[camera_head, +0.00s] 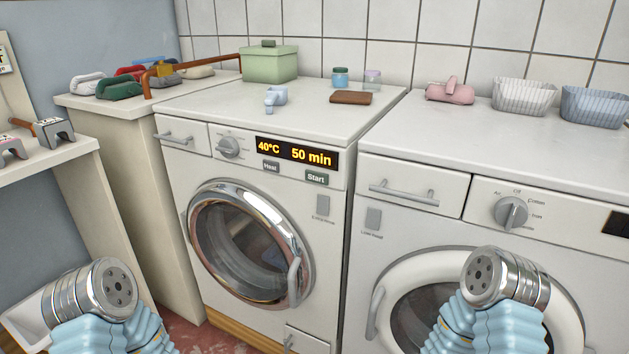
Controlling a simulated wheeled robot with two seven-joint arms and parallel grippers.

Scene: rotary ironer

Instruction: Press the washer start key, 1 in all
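The washer (318,250) stands in the middle, its round chrome-rimmed door (283,209) closed. The Start key (317,178) is a small dark green key under the right part of the display. The display (298,153) reads 40°C and 50 min in yellow. A grey Heat key (271,166) sits to its left. My two arms come up at the bottom left and bottom right in pale blue sleeves with round metal ends, low and well apart from the Start key. No gripper fingers show on either arm.
A second machine (480,235) stands to the right, with a dial (511,212) and handled drawer (406,194). A green box (270,64), small jars and a brown block (351,97) stand on the washer top. A shelf (60,156) is at left. The space before the Start key is clear.

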